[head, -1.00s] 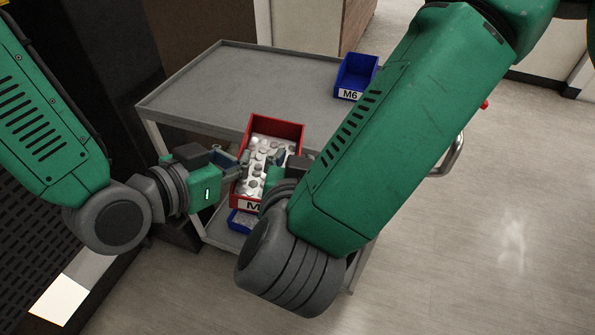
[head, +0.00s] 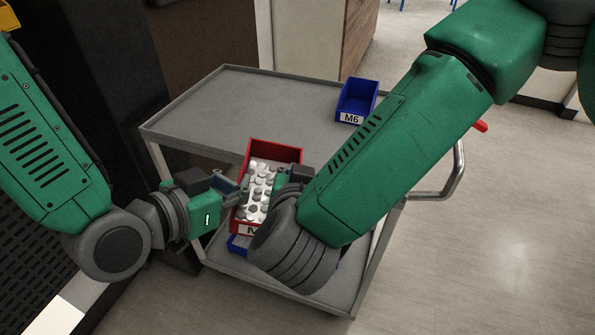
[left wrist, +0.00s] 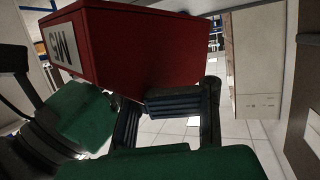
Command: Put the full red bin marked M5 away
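The red bin (head: 277,149) marked M5 is filled with pale rounded pieces. It is held tilted in front of the grey cart, overlapping its near edge in the head view; the gap to the cart is unclear. In the left wrist view the bin (left wrist: 150,45) shows its red outer wall and M5 label. My left gripper (head: 240,184) is at its left side; its fingertips (left wrist: 145,104) come together at the bin's edge. My right gripper (head: 281,174) is at its right side, apparently on that wall, with its fingers partly hidden.
The cart's upper tray (head: 240,100) is mostly bare. A blue bin (head: 356,98) marked M6 stands at its right. Another blue bin (head: 238,244) shows below, partly hidden by the red bin. The cart's handle (head: 455,180) and open floor are to the right.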

